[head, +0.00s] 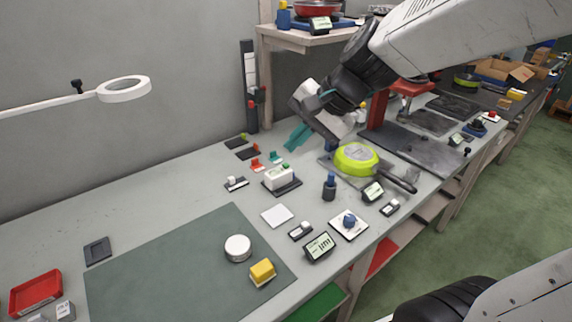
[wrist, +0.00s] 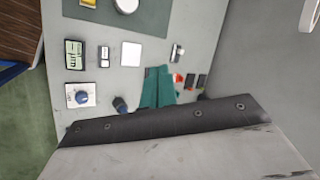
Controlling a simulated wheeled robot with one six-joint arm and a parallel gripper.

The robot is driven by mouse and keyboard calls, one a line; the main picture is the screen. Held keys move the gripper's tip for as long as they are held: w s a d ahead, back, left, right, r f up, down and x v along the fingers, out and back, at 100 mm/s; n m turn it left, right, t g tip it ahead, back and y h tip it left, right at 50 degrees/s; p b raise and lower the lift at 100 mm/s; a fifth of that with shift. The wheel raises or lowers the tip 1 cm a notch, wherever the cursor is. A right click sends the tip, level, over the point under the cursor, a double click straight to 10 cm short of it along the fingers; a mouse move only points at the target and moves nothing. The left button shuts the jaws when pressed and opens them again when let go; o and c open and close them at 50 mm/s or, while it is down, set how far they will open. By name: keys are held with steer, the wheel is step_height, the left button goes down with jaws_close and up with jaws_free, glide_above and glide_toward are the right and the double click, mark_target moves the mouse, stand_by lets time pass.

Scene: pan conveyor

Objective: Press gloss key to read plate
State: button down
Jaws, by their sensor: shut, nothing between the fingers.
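My gripper (head: 290,147) has teal fingers closed together, with nothing held; they hang over the back of the bench. In the wrist view the fingers (wrist: 158,72) point up the picture, over the bench. A white block device (head: 279,178) with a small green button on top stands on a dark base, in front of the fingers in the head view. I cannot tell for sure which control is the gloss key. A lime-green pan (head: 357,157) sits on a plate to the right. A lit display (head: 319,246) stands near the front edge, and it also shows in the wrist view (wrist: 75,54).
A blue knob (head: 348,221) on a white plate and a dark blue post (head: 329,187) stand nearby. Small red and teal pieces lie behind the white device. A white puck (head: 238,248) and yellow block (head: 262,272) are on the green mat (head: 160,270).

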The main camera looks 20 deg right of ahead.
steer(key=w+d+f+m+t, duration=0.1)
steer(key=w+f+m+t, duration=0.15)
steer(key=w+m, duration=0.55)
steer(key=m+t+h, duration=0.1)
steer(key=m, duration=0.4)
glide_above(286, 165)
steer(key=f, duration=0.3)
steer(key=d+f, duration=0.1)
steer(key=f, duration=0.1)
steer(key=shift+s+f, duration=0.1)
steer(key=shift+s, duration=0.1)
steer(key=shift+f, duration=0.1)
steer(key=shift+n, duration=0.3)
steer(key=shift+f, duration=4.35)
steer(key=shift+f, duration=0.4)
